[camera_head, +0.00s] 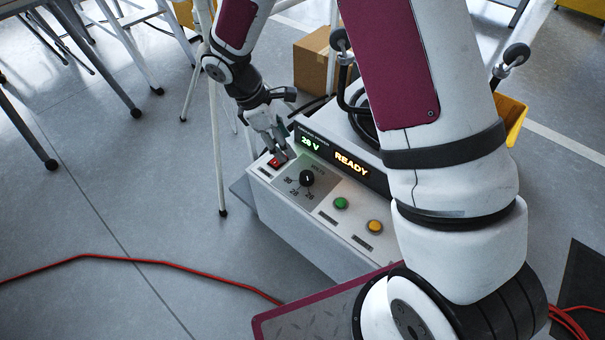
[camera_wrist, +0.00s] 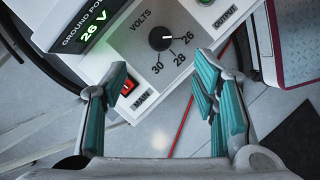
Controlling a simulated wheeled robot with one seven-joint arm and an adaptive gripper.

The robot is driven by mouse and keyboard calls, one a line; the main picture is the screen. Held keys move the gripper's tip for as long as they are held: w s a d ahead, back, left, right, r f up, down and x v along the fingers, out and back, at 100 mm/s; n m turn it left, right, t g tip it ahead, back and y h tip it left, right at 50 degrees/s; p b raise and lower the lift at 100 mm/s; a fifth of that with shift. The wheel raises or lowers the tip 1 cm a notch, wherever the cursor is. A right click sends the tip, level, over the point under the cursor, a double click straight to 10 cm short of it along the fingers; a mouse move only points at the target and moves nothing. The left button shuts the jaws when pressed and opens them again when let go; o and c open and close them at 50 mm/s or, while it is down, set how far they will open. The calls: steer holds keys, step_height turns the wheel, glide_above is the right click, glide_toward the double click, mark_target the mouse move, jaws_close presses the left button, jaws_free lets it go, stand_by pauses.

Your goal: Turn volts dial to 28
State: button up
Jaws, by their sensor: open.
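The black round volts dial (camera_wrist: 161,38) sits on the grey front panel of the ground power unit, with the marks 26, 28 and 30 around it. Its white pointer line faces the 26 mark. In the head view the dial (camera_head: 306,178) is right of my gripper. The green display (camera_wrist: 88,30) reads 26 V in the wrist view; the display (camera_head: 310,144) is small in the head view. My gripper (camera_wrist: 160,78) is open and empty, its teal-padded fingers spread, with the dial beyond them and apart from them. My gripper (camera_head: 277,150) hangs over the red switch end of the panel.
A red lit MAIN switch (camera_wrist: 128,87) is beside the dial. A green button (camera_head: 341,203) and a yellow button (camera_head: 375,227) are further right. An orange READY display (camera_head: 351,164) is lit. A thin white pole (camera_head: 217,130) stands left of the unit. A red cable (camera_head: 150,262) crosses the floor.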

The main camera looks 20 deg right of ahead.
mark_target(306, 175)
steer(key=b+x, duration=0.5)
steer(key=x, duration=0.9)
steer(key=shift+c, duration=0.6)
steer(key=c, duration=1)
